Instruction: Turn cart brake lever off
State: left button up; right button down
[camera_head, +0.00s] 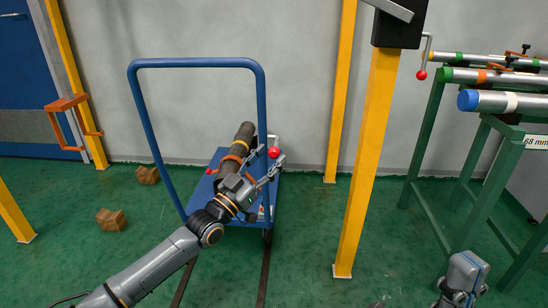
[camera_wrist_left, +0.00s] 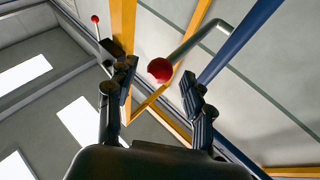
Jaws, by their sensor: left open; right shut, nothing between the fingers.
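The cart brake lever is a grey rod with a red ball knob (camera_head: 274,152) at the far end of the blue cart (camera_head: 163,107). In the left wrist view the red ball (camera_wrist_left: 160,70) lies between my left gripper's fingers, and the bent grey rod runs up and right from it. My left gripper (camera_head: 271,157) is open, fingers pointing at the ball; I cannot tell whether they touch it. The gripper also shows in the wrist view (camera_wrist_left: 157,76). Part of my right arm shows at the bottom right of the head view; its fingers do not show.
A dark pipe (camera_head: 242,138) rests on the cart beside my left gripper. A yellow post (camera_head: 368,165) stands right of the cart. Green stands (camera_head: 484,190) hold pipes at the right. Wooden blocks (camera_head: 110,219) lie on the floor at the left.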

aim_at(276, 145)
pick_arm(q)
jog(key=shift+b+x, duration=0.3)
jog(key=shift+x, duration=1.05)
grip_shut()
